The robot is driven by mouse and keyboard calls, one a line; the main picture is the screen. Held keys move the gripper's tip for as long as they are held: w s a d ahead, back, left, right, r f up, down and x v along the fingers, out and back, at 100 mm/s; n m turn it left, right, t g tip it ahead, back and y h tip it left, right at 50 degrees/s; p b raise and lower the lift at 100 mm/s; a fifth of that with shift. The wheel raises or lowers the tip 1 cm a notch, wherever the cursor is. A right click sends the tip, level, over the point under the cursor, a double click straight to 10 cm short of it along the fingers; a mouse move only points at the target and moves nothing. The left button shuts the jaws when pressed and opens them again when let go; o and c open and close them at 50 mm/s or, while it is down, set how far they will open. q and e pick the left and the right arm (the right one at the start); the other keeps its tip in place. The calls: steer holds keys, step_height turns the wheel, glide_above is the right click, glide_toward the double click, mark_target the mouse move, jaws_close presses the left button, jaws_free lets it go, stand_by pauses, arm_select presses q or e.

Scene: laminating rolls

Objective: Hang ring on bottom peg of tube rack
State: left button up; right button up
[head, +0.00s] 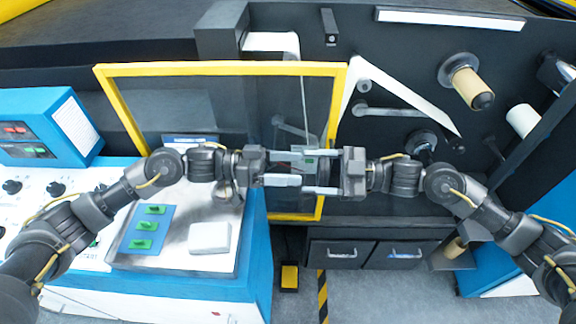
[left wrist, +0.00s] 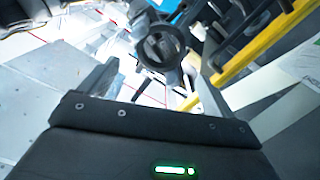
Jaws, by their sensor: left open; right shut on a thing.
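A dark ring (left wrist: 158,66) shows in the left wrist view, its hole facing the camera, beyond the gap between my left fingers. My left gripper (head: 290,168) is open in the middle of the head view and points right. My right gripper (head: 322,172) faces it, pointing left, and is shut on the ring. The two grippers' fingers almost meet, and they largely hide the ring in the head view. At the right, a dark slanted rack panel (head: 497,190) stands near a white tube (head: 522,120) and a low brown tube (head: 455,248). Its bottom peg is not clear.
A yellow-framed clear guard (head: 222,69) stands behind my grippers. A blue and white control console (head: 190,285) fills the left. A brown roll (head: 466,82) sits on the dark machine at the upper right. Drawers (head: 345,254) are below. The floor in front is mostly clear.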

mark_target(322, 169)
arm_select(q)
steer(key=shift+s+d, duration=0.15)
steer(key=shift+d, duration=3.6)
steer(key=c, duration=1)
steer(key=shift+c, duration=0.3)
arm_select(e)
steer(key=o, duration=1.1)
steer(key=shift+c, duration=0.2)
